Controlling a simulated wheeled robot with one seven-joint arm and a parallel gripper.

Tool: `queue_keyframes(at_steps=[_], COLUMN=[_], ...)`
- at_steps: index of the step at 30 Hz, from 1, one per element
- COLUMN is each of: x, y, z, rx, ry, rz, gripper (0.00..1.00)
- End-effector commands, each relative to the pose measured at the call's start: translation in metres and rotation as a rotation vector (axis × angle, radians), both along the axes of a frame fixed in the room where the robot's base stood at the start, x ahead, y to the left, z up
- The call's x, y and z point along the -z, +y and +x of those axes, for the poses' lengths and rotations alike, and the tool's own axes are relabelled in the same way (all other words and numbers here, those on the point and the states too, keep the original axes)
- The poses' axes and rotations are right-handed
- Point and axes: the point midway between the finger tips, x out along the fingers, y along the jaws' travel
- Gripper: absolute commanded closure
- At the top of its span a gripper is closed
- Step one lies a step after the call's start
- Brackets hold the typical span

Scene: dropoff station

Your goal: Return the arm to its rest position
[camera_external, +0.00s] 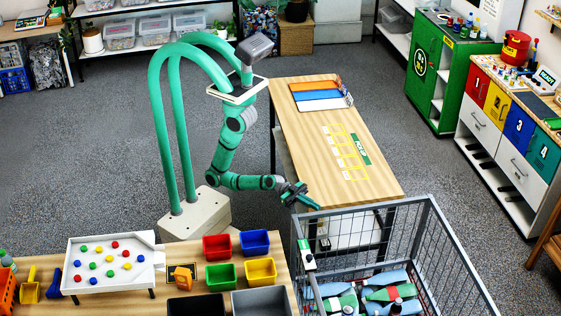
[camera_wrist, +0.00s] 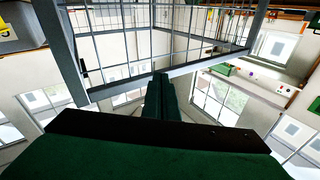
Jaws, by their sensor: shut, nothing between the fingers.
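My arm is teal and bends down from the top of my column, then reaches right. My gripper (camera_external: 303,199) is at its end, beside the near left edge of the wooden table (camera_external: 380,188) and above the back left corner of the grey wire cart (camera_external: 432,240). In the wrist view my gripper (camera_wrist: 160,80) shows two dark green fingers pressed together, with nothing between them. The cart's grey frame (camera_wrist: 125,88) crosses that view just beyond the fingertips. I cannot tell the exact gap between them.
The cart holds several bottles (camera_external: 388,293). A near table carries a white tray (camera_external: 85,275) with coloured balls and several bins, including a red one (camera_external: 217,246). A green cabinet (camera_external: 425,80) and numbered drawers (camera_external: 495,105) stand at right. Open floor (camera_external: 90,150) lies to the left.

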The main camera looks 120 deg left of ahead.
Motion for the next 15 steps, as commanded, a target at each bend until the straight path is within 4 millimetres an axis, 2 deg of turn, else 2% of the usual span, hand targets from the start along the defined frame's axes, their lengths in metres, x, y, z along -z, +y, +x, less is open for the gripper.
queue_keyframes(at_steps=[1, 6, 15], x=[0.017, 0.057, 0.105], y=[0.006, 0.027, 0.056], z=[-0.014, -0.058, -0.147], rx=[-0.026, -0.107, -0.207], ry=[0.036, 0.115, 0.229], rz=[-0.018, -0.076, -0.122], gripper=[1.00, 1.00, 1.00])
